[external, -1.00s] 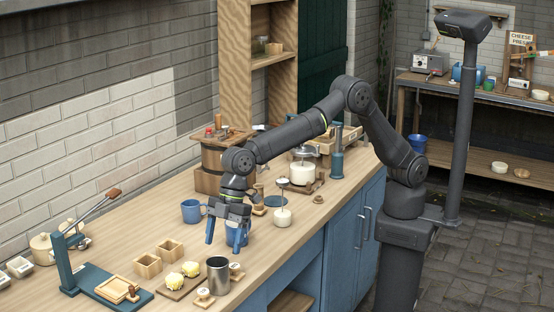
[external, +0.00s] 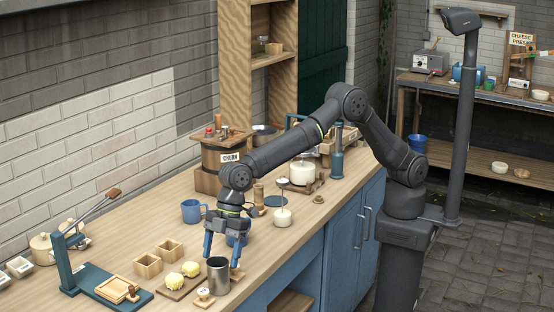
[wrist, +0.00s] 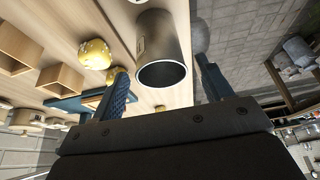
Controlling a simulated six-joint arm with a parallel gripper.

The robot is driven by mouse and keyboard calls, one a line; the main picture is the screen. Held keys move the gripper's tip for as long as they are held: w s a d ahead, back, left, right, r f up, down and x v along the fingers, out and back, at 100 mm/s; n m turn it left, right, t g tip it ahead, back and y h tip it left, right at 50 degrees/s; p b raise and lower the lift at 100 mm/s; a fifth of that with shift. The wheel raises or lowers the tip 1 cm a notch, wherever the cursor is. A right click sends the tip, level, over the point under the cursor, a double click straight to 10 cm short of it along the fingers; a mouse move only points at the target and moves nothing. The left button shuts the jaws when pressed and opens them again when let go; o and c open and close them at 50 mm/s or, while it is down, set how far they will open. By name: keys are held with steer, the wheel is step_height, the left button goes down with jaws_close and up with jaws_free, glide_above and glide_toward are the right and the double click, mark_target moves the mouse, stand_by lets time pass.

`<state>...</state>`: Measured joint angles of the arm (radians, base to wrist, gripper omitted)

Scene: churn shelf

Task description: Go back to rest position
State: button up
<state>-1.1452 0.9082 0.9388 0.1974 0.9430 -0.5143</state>
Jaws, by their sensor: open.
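My gripper (external: 222,254) is open and empty, pointing down over the wooden counter near its front edge. Its blue fingers are spread apart. A grey metal cup (external: 218,276) stands upright on the counter, just in front of the fingers in the external view. In the wrist view the cup (wrist: 162,45) shows its open rim beyond and between the two fingertips (wrist: 162,85). I cannot tell whether any finger touches it.
A board with yellow butter lumps (external: 191,268) lies left of the cup, with small wooden boxes (external: 147,265) beyond. A blue lever press (external: 66,262) stands at left.

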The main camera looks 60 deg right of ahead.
mark_target(214, 292)
steer(key=x, duration=0.6)
steer(key=shift+a+f, duration=0.15)
steer(key=shift+f, duration=0.15)
step_height(214, 292, up, 2)
steer(key=shift+r, duration=0.65)
step_height(214, 292, down, 2)
steer(key=shift+f, duration=0.1)
steer(key=v, duration=1)
steer(key=shift+d, duration=0.3)
